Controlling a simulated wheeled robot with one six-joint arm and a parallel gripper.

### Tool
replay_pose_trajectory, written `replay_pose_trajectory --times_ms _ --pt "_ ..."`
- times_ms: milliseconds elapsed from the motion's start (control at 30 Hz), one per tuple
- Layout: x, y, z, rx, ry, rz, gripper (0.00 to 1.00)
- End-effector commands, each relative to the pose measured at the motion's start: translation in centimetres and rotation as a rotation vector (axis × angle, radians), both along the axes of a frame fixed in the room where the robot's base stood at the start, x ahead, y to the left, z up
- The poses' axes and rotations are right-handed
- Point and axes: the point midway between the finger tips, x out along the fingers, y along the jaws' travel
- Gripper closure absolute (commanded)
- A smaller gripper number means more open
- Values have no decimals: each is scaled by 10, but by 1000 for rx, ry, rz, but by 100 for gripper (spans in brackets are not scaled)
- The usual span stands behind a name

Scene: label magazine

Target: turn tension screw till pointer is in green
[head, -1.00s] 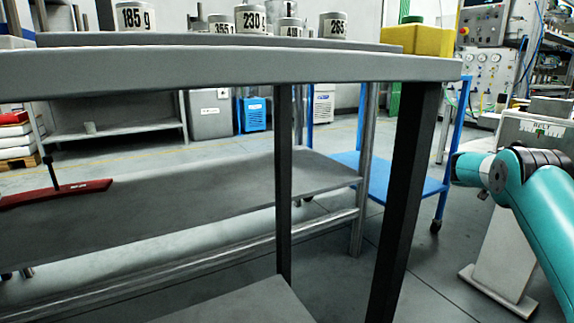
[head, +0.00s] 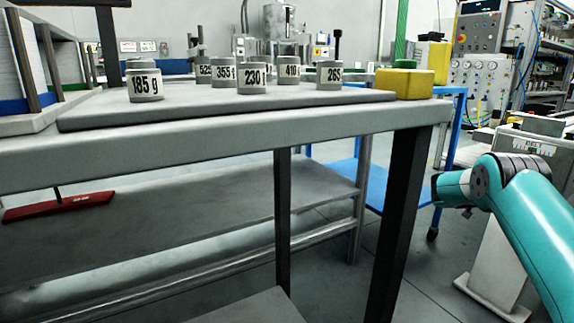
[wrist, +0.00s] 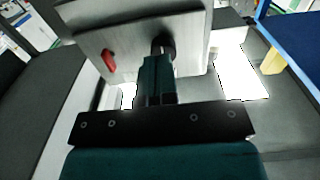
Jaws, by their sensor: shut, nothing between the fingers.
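In the wrist view, my gripper (wrist: 157,60) is shut, with teal fingers reaching up to a dark round knob (wrist: 163,44), which looks like the tension screw. The fingertips overlap the knob in the picture; I cannot tell if they touch it. The knob sits on the face of a grey plate (wrist: 135,30). A small red part (wrist: 108,61) is on the same plate, left of the knob. The pointer is too small to make out. My gripper is hidden there.
A grey table (head: 200,138) fills the left and middle of the head view. It bears several labelled weights, such as the 185 g one (head: 144,85), and a yellow box (head: 405,84). A blue cart (head: 385,178) stands behind it. A pale pedestal (head: 492,275) stands on the right.

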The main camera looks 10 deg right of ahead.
Motion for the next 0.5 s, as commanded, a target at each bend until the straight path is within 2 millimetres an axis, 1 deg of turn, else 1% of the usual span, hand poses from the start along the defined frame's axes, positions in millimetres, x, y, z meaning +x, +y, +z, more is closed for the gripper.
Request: replay_pose_trajectory --times_ms 33,300,367,500 --pt "0 1 10 0 4 0 100" --pt "-1 3 3 0 1 1 100" --pt "0 0 1 -1 -1 1 100" --pt "5 -14 -1 -2 -3 -1 100"
